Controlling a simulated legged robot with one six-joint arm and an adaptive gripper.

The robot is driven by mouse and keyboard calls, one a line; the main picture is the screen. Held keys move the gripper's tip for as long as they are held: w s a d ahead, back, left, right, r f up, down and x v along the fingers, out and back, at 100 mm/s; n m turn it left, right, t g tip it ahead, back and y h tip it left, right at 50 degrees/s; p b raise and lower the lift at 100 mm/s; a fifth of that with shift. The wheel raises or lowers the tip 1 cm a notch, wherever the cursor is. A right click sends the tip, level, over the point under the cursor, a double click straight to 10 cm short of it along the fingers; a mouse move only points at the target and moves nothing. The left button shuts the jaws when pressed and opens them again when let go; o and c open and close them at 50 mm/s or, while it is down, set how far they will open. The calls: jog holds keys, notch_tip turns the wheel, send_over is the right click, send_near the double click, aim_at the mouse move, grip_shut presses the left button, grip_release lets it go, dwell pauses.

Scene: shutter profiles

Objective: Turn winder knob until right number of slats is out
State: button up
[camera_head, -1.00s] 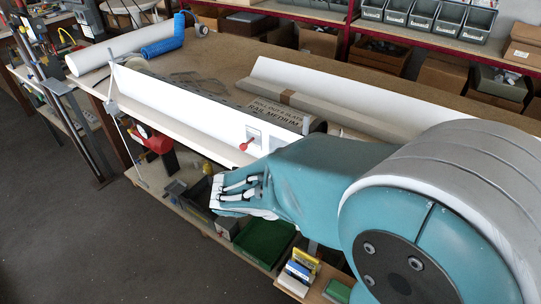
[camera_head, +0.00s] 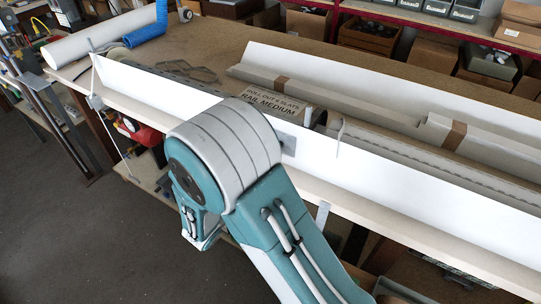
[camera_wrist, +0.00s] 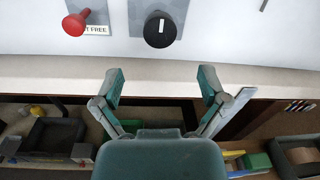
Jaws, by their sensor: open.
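The winder knob (camera_wrist: 159,29), round and black with a white pointer mark pointing up, is on the white front panel (camera_wrist: 230,35) in the wrist view. My gripper (camera_wrist: 161,84) is open and empty below the knob, roughly centred on it, with the fingers apart and not touching it. In the head view my arm covers the knob. A label card (camera_head: 268,97) on the bench reads "ROLL OUT", a number too small to be sure of, "SLATS" and "RAIL MEDIUM". The slats that are out cannot be clearly counted.
A red knob (camera_wrist: 74,24) with a label partly reading "FREE" is left of the black knob. The bench edge (camera_wrist: 150,67) runs below the panel, with bins and boxes on a lower shelf. Long white profiles (camera_head: 380,78) and a blue roll (camera_head: 146,34) lie on the bench.

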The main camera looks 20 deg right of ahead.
jog(key=x, duration=0.8)
jog(key=shift+a, duration=0.1)
jog(key=c, duration=1.1)
